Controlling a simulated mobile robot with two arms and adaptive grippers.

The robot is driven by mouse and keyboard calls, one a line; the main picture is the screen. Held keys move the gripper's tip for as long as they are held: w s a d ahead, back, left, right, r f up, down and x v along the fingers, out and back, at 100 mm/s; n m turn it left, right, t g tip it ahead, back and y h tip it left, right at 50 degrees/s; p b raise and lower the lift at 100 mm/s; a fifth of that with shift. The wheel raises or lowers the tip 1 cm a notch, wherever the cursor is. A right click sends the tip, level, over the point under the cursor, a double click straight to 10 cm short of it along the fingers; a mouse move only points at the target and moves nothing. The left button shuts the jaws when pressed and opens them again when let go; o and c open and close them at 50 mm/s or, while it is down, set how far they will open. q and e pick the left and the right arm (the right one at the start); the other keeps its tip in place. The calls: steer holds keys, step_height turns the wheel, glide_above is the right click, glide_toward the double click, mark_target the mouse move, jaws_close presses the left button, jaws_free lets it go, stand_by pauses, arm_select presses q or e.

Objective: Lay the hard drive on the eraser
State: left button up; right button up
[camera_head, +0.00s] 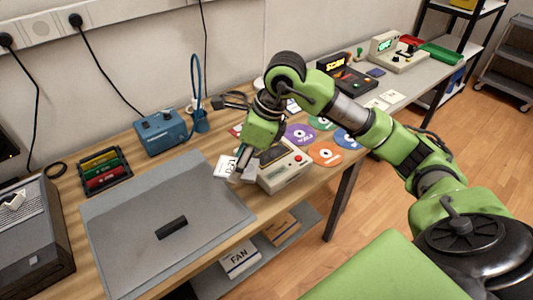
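The only arm in view comes in from the right, and I take it as my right arm. A small black block (172,228), possibly the eraser, lies flat on the grey mat (120,215). My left gripper is out of view.
The beige device (286,172) stands close to the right gripper. Coloured discs (326,153) lie to its right. A blue box (161,132) and a rack of coloured cartridges (103,170) stand behind the mat. A dark machine (40,250) is at the left. The mat around the block is clear.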

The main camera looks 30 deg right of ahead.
steer(key=w+d+r+m+t+h+b, duration=0.1)
steer(key=w+d+r+m+h+b, duration=0.2)
steer(key=m, duration=0.4)
steer(key=m+p, duration=0.2)
steer(key=p, duration=0.2)
glide_above(269, 150)
steer(key=a, duration=0.1)
steer(key=f, duration=0.7)
steer(key=shift+s+f, duration=0.2)
steer(key=shift+f, duration=0.05)
steer(key=shift+w+d+f, duration=0.1)
steer(key=shift+d+f, duration=0.15)
steer(key=shift+f, duration=0.2)
step_height(269, 150, down, 3)
steer(key=shift+w+d+f+p, duration=0.1)
steer(key=shift+d+f+p, duration=0.1)
steer(key=shift+p, duration=0.1)
steer(key=o, duration=1.3)
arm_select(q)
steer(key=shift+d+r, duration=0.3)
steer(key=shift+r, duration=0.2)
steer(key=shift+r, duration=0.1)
arm_select(e)
steer(key=shift+r, duration=0.1)
